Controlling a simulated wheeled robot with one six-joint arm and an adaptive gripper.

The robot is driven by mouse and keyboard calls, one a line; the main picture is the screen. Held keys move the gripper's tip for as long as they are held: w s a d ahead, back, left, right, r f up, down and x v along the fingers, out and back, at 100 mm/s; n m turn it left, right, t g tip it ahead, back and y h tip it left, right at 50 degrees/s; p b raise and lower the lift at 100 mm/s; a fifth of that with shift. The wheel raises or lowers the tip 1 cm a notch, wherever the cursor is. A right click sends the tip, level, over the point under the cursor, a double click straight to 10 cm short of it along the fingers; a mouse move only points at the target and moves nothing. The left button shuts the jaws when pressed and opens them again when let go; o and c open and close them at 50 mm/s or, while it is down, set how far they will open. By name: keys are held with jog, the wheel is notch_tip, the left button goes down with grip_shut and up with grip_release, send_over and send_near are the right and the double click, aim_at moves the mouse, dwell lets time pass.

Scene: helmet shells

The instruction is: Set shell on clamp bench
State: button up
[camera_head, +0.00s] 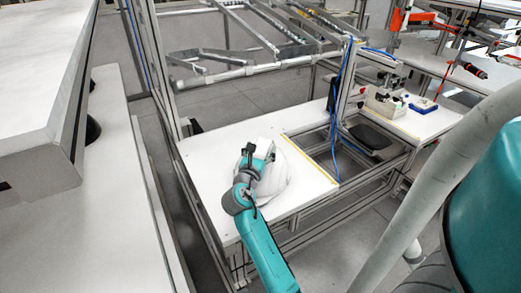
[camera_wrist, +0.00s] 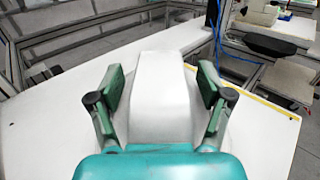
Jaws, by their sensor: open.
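The white helmet shell (camera_head: 279,180) stands on a white-topped bench (camera_head: 212,153), which I take to be the clamp bench. In the wrist view the shell shows a raised white ridge (camera_wrist: 160,100). My gripper (camera_wrist: 160,80) is open, with one green-padded finger on each side of that ridge. Gaps show between both fingers and the ridge, so it is not gripped. In the head view my gripper (camera_head: 264,152) is at the top of the shell, and my teal arm hides the shell's left part.
A yellow strip (camera_head: 308,162) runs along the bench's right side, next to an open frame. A metal rack (camera_head: 260,50) stands behind the bench. Small equipment (camera_head: 385,102) sits on a side table at the right. A white counter (camera_head: 40,100) is at the left. Bare bench top surrounds the shell.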

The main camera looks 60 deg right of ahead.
jog(key=shift+r, duration=0.15)
jog(key=shift+a, duration=0.25)
jog(key=v, duration=1.1)
jog(key=shift+s+a, duration=0.25)
